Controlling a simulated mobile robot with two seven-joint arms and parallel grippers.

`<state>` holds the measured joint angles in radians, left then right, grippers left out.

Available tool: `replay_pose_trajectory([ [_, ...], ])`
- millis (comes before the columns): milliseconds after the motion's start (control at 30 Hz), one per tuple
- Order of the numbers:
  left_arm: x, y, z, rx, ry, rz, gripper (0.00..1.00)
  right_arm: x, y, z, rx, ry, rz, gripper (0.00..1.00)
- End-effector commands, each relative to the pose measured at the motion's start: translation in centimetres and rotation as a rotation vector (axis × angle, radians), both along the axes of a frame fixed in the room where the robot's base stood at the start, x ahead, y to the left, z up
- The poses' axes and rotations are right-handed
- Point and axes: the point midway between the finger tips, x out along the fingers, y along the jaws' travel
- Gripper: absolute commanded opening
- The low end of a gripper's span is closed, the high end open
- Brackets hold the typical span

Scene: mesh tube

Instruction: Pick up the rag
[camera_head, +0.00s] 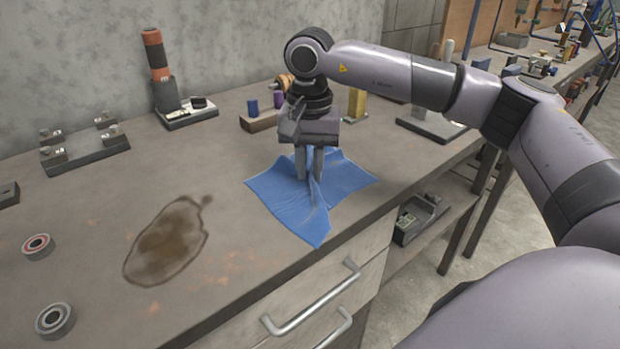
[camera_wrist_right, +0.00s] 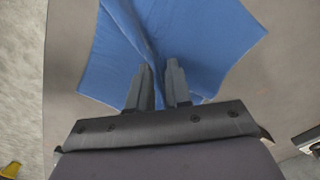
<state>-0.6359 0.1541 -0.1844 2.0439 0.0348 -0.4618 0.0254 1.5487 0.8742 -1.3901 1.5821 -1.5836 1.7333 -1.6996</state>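The blue rag (camera_head: 290,204) lies on the workbench near its front edge, spread flat at its corners with a raised fold in the middle. My right gripper (camera_head: 309,176) points straight down at this fold, its two fingers close together with the cloth bunched between them. In the right wrist view the rag (camera_wrist_right: 215,45) spreads out on both sides of the fingers, and the gripper (camera_wrist_right: 159,68) pinches the fold in a narrow gap. The rag's corners still rest on the bench. My left gripper is not in view.
The workbench (camera_head: 90,215) has a dark stain (camera_head: 168,242) left of the rag. Two bearing rings, the upper one (camera_head: 38,246), lie at far left. A wooden block with pegs (camera_head: 262,119) stands behind the gripper. Drawer handles (camera_head: 312,300) stick out below the front edge.

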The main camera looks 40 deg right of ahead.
Motion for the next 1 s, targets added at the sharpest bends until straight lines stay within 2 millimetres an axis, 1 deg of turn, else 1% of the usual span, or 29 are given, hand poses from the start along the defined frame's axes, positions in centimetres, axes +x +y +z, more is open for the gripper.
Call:
replay_pose_trajectory([
  [33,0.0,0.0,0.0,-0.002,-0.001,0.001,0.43,0.0,0.0,-0.2,-0.001,0.003,0.000,0.09],
  [100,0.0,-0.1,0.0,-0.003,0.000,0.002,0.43,-0.1,0.0,-0.2,-0.002,0.004,0.000,0.00],
  [267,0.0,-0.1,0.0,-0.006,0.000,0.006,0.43,-0.1,0.0,-0.2,-0.002,0.004,0.000,0.00],
  [367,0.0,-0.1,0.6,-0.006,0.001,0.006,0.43,-0.1,0.0,0.5,-0.002,0.004,0.001,0.00],
  [500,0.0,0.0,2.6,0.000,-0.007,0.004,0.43,0.0,0.0,3.3,-0.001,0.002,0.000,0.00],
  [600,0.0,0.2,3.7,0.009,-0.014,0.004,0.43,0.0,0.0,5.2,-0.001,0.002,0.001,0.00],
  [900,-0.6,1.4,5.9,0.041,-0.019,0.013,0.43,0.0,0.0,10.6,0.000,0.001,0.001,0.00],
  [1000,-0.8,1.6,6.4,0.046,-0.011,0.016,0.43,0.0,0.0,11.7,0.000,0.001,0.001,0.00],
])
